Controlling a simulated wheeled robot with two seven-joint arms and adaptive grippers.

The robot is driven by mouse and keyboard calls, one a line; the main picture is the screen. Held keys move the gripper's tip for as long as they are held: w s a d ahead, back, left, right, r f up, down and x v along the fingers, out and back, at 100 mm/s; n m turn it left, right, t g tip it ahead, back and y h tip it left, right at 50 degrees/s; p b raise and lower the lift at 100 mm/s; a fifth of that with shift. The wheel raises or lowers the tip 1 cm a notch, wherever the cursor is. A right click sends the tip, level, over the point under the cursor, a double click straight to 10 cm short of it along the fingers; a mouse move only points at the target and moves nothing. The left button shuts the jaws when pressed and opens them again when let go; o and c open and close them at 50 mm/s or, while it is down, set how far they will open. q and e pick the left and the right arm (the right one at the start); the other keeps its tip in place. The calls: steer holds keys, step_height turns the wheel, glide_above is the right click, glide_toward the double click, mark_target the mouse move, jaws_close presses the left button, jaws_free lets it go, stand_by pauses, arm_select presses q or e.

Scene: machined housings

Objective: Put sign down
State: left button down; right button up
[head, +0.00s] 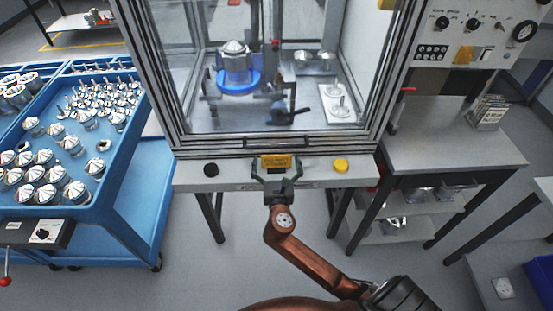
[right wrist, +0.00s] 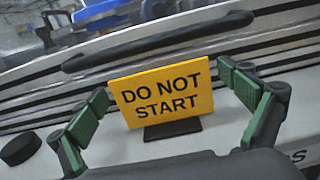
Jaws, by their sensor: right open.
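The yellow "DO NOT START" sign (head: 275,162) stands upright on the pale front ledge of the bench, before the glazed enclosure. In the right wrist view the sign (right wrist: 162,92) faces me, a little tilted in the picture, with its black foot (right wrist: 172,129) on the ledge. My right gripper (head: 277,174) is open, with one finger on each side of the sign. In the right wrist view gaps show between the green-padded fingers and the sign's edges. My left gripper is not in view.
A black knob (head: 211,170) and a yellow button (head: 341,166) are on the ledge at either side. The enclosure's dark handle (right wrist: 160,45) runs close behind the sign. A blue cart (head: 120,190) with metal parts stands left, a grey table (head: 450,150) right.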

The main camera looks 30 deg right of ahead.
steer(key=p+v, duration=0.2)
steer(key=v, duration=1)
step_height(320, 180, down, 21)
steer(key=w+m+g+y, duration=0.1)
steer(key=m+g+y, duration=0.2)
steer(key=s+d+f+m+g+y, duration=0.1)
steer(key=s+f+m+g, duration=0.2)
steer(key=f, duration=0.8)
steer(key=s+f+m+g+y, duration=0.25)
steer(key=s+f, duration=0.35)
steer(key=f, duration=0.6)
steer(key=s+d+f+m+g+y, duration=0.1)
steer(key=s+f+m+g, duration=0.2)
steer(key=s+f+m, duration=0.95)
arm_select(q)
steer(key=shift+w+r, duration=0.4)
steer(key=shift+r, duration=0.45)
arm_select(e)
steer(key=s+f+m+g, duration=0.2)
steer(key=s+f, duration=0.4)
steer(key=s, duration=0.9)
steer(key=s+f+m+g+y, duration=0.1)
steer(key=s+f+m, duration=0.4)
steer(key=s, duration=1.1)
step_height(320, 180, down, 2)
steer(key=shift+s+f+g, duration=0.15)
steer(key=shift+s+g, duration=0.05)
steer(key=shift+g, duration=0.15)
steer(key=shift+d+y, duration=0.15)
steer(key=shift+y, duration=0.1)
